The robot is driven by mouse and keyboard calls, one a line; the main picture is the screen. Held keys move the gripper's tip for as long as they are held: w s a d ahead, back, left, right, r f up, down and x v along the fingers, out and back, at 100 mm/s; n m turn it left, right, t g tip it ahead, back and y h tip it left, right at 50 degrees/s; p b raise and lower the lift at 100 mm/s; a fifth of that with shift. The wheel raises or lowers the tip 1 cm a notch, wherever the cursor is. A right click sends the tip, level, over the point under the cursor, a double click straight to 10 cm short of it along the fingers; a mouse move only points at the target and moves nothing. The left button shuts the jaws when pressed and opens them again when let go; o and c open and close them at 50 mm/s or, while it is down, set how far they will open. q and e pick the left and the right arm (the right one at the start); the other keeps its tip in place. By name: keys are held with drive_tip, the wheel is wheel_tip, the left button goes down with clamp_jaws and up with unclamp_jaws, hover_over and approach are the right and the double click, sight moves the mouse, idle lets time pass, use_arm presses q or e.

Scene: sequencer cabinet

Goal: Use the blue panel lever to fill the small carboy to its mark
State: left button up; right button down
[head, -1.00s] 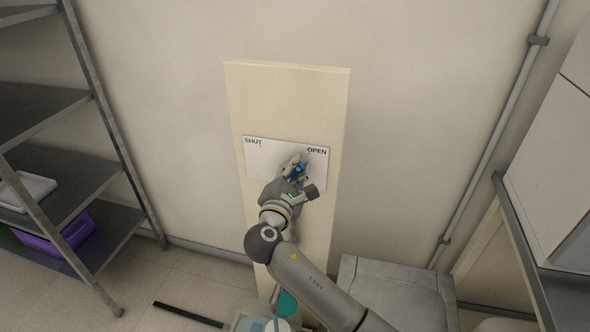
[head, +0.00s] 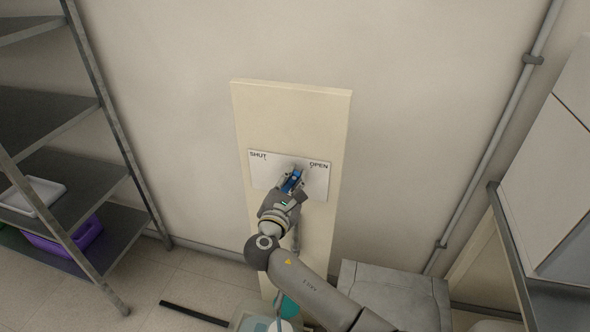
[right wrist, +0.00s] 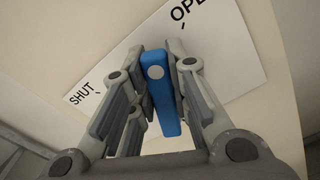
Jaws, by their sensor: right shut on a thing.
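The blue lever (head: 291,181) is on a white plate (head: 262,173) marked SHUT at left and OPEN at right, on a tall cream panel (head: 290,115). My right gripper (head: 293,179) is shut on the lever. In the right wrist view the lever (right wrist: 160,90) stands between the two fingers, pointing between the SHUT and OPEN marks. A pale container (head: 245,320) with a teal part (head: 289,306) shows at the bottom edge, partly hidden by my arm. I cannot make out the small carboy or its mark. My left gripper is out of view.
A grey shelf rack (head: 100,175) stands at left with a purple bin (head: 62,236) and a white tray (head: 34,196). A grey box (head: 425,295) is right of the panel, with a bench (head: 520,240) beyond. A dark bar (head: 193,313) lies on the floor.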

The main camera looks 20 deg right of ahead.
drive_tip(key=n+p, duration=0.2)
drive_tip(key=w+a+n+p, duration=0.1)
drive_tip(key=n+p, duration=0.1)
drive_tip(key=a+r+n+p, duration=0.1)
drive_tip(key=p, duration=0.1)
drive_tip(key=shift+w+a+n, duration=0.1)
drive_tip(key=shift+w+n, duration=0.1)
drive_tip(key=shift+n, duration=0.2)
drive_tip(key=shift+w+a+n+p, duration=0.25)
drive_tip(key=shift+a+n+p, duration=0.1)
drive_tip(key=shift+n+p, duration=0.35)
drive_tip(key=n, duration=0.2)
drive_tip(key=w+a+f+n+p, duration=0.1)
drive_tip(key=shift+a+n, duration=0.15)
drive_tip(key=shift+n, duration=0.25)
drive_tip(key=shift+w+a+f+n+p, duration=0.15)
drive_tip(key=shift+a+f+n+p, duration=0.15)
drive_tip(key=shift+n, duration=0.55)
drive_tip(key=shift+w+a+f+n+p, duration=0.1)
drive_tip(key=shift+a+f+n+p, duration=0.15)
drive_tip(key=shift+n, duration=0.6)
drive_tip(key=c, duration=1.4)
unclamp_jaws()
drive_tip(key=shift+o, duration=0.2)
